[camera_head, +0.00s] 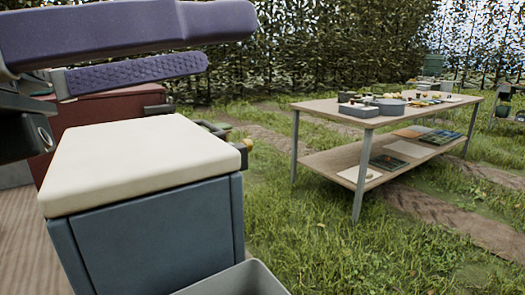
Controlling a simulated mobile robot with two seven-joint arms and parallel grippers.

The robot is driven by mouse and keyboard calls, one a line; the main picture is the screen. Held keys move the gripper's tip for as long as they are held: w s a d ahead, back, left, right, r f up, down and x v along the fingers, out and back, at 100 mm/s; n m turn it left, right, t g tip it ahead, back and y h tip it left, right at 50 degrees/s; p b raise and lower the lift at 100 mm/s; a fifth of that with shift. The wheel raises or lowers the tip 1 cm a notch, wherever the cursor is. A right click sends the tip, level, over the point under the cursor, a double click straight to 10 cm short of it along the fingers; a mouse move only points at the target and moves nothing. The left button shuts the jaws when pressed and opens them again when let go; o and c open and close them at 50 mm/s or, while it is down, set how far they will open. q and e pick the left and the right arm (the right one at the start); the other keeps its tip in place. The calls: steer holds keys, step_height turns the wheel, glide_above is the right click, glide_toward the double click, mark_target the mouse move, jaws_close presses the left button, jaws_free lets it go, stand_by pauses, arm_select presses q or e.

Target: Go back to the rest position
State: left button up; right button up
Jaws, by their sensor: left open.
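My left gripper (228,42) is at the upper left, close to the camera. Its two long purple fingers point right, one above the other, with a gap between them and nothing held. The lower finger shows a textured pad. The fingers appear above a blue-grey box with a cream lid (135,160); how far above I cannot tell. My right gripper is out of view. No pear can be made out clearly.
A dark red box (95,112) stands behind the cream-lidded box. The rim of a grey container (235,283) shows at the bottom. A two-level wooden table (310,107) with trays and small items stands on grass at the right. Grass lies open between; a hedge closes the back.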

arm_select(q)
steer(key=w+a+f+n+t+y, duration=0.2)
steer(key=a+f+n+t+y, duration=0.15)
steer(key=a+n+y, duration=0.55)
steer(key=w+a+f+n+t+y, duration=0.3)
steer(key=a+n+t, duration=0.15)
steer(key=n, duration=0.75)
steer(key=s+a+f+n+g+y, duration=0.7)
steer(key=a+f+n+y, duration=0.1)
steer(key=a+f+n, duration=0.3)
steer(key=s+a+f+n+g+y, duration=0.1)
steer(key=s+a+f+n+g, duration=0.15)
steer(key=s, duration=0.35)
steer(key=s+a+f+n+g+y, duration=0.1)
steer(key=s+a+f+n+g, duration=0.1)
steer(key=s+f+n+g, duration=0.3)
steer(key=s+d+f+n+h+p, duration=0.1)
steer(key=s+d+n+h, duration=0.15)
steer(key=d, duration=0.55)
steer(key=s+d+f+n+h, duration=0.1)
steer(key=d+n+h, duration=0.15)
steer(key=d, duration=0.55)
step_height(320, 180, up, 54)
steer(key=m+p, duration=0.1)
steer(key=p, duration=5.2)
steer(key=shift+w+h+p, duration=0.2)
steer(key=shift+h+p, duration=0.1)
steer(key=shift+p, duration=0.1)
steer(key=shift+f+t, duration=0.1)
steer(key=shift+t, duration=0.15)
